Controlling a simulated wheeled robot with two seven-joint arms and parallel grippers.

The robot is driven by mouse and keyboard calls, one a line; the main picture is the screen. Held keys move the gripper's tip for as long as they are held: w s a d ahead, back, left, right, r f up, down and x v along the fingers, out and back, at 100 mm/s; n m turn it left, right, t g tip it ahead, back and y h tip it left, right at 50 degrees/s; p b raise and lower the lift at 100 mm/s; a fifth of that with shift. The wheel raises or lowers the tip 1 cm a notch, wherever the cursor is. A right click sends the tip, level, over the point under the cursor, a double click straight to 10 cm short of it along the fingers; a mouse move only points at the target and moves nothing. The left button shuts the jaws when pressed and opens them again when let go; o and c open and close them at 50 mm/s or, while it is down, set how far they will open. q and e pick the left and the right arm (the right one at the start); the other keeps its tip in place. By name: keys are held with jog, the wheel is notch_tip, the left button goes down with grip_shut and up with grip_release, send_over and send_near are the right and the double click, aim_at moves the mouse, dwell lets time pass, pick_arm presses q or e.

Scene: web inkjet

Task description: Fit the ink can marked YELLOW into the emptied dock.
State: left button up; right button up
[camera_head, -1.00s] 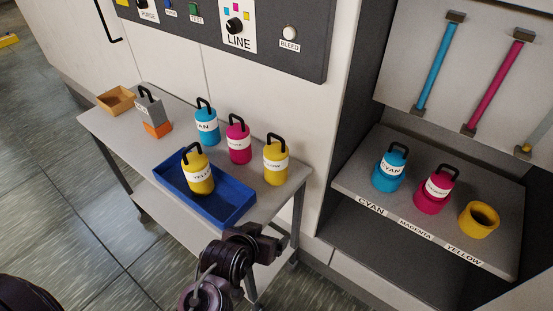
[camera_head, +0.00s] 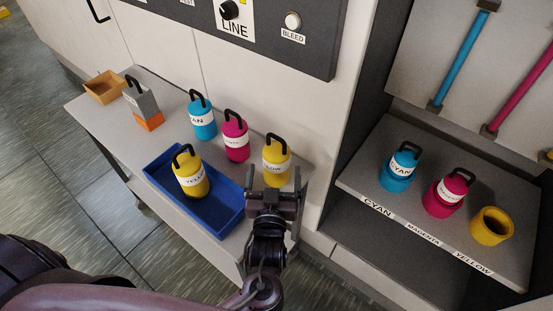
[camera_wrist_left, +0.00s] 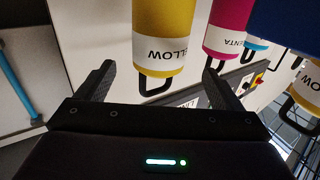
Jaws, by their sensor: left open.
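A yellow ink can (camera_head: 276,172) with a black loop handle stands upright at the right end of the grey table; its label reads "LOW" in part. My left gripper (camera_head: 276,183) is open just in front of it, one finger towards each side. In the left wrist view the can (camera_wrist_left: 164,22) shows between and beyond the fingers (camera_wrist_left: 158,80), its label reading "ELLOW"; contact cannot be told. Another yellow can (camera_head: 190,180), marked YELLOW, stands in the blue tray (camera_head: 222,222). The yellow dock (camera_head: 491,227) on the shelf at right is an empty cup. My right gripper is not in view.
Cyan (camera_head: 202,118) and magenta (camera_head: 235,141) cans stand left of the yellow one on the table. Cyan (camera_head: 398,171) and magenta (camera_head: 447,196) cans fill the other docks. A dark cabinet side wall separates table and shelf.

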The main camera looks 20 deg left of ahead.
aim_at(275, 165)
pick_arm(q)
jog(key=p+x, duration=0.1)
jog(key=x, duration=0.3)
jog(key=shift+w, duration=0.45)
jog(key=shift+f, duration=0.1)
jog(key=shift+w, duration=0.1)
jog(key=c, duration=1.4)
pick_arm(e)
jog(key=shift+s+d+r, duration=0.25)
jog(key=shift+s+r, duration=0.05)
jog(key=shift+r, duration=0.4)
